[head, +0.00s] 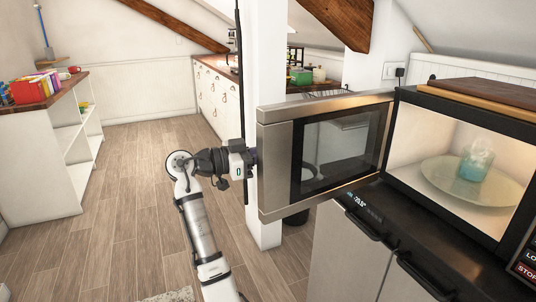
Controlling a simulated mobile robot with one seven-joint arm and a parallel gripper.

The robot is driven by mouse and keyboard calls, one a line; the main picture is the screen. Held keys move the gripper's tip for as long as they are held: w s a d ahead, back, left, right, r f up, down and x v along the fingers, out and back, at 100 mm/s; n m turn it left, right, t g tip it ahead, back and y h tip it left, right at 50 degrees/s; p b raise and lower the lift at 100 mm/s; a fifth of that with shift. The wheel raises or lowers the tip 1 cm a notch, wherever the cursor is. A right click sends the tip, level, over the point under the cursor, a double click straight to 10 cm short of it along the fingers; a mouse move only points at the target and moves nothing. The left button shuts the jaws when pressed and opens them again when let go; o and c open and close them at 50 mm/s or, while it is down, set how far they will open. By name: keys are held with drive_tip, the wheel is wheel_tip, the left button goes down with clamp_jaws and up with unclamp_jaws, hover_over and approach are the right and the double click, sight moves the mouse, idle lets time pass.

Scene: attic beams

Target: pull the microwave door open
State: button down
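The microwave (425,140) stands at the right with its lit inside showing. Its door (275,150), silver-framed with a dark window, stands wide open, swung out to the left from the hinge side. My gripper (254,158) is at the door's free left edge, at about mid-height. The fingertips are small and partly hidden at the edge, so I cannot tell whether they grip the door or are open. Inside the microwave, a pale blue cup (475,163) stands on a glass turntable plate (440,178).
The microwave rests on a dark counter (385,222) above grey cabinet doors. Wooden boards (490,95) lie on top of it. A white post (265,60) stands close behind my gripper and the door. The wooden floor (125,220) at left is mostly clear, beside a white shelf (40,160).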

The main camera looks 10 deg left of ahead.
drive_tip(key=shift+f, duration=0.15)
drive_tip(key=c, duration=1.4)
unclamp_jaws()
drive_tip(key=shift+w, duration=0.1)
drive_tip(key=b+v, duration=0.1)
drive_tip(key=v, duration=1.3)
drive_tip(key=shift+b, duration=0.3)
drive_tip(key=shift+w, duration=0.15)
